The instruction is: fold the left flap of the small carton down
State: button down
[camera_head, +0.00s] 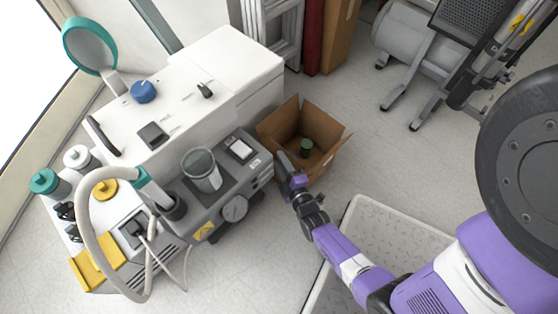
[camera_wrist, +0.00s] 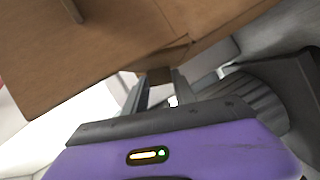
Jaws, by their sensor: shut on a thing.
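The small carton (camera_head: 319,158) is a brown open-topped box on the floor, right of the grey machine, with its flaps standing up and outward. A dark green cylinder (camera_head: 306,146) is inside it. My gripper (camera_head: 284,165) is at the carton's near left side. In the wrist view, brown cardboard of the carton (camera_wrist: 110,45) fills the top, and a small piece of it sits between the two fingers of my gripper (camera_wrist: 156,84). The gripper is shut on this cardboard, which looks like a flap on the near left side. The fingers partly hide the flap.
The grey compressor unit (camera_head: 225,190) with a gauge and a clear cup stands close left of my gripper. A white cabinet (camera_head: 190,80) is behind it. A tread-patterned tray (camera_head: 390,235) lies below right. Open floor (camera_head: 385,160) lies right of the carton.

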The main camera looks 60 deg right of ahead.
jog(key=shift+s+d+r+m+y+p, duration=0.15)
jog(key=shift+d+m+y+p, duration=0.2)
jog(key=shift+m+p, duration=0.4)
jog(key=c, duration=1.3)
grip_release()
jog(key=shift+p+v, duration=1.15)
jog(key=shift+v, duration=2.65)
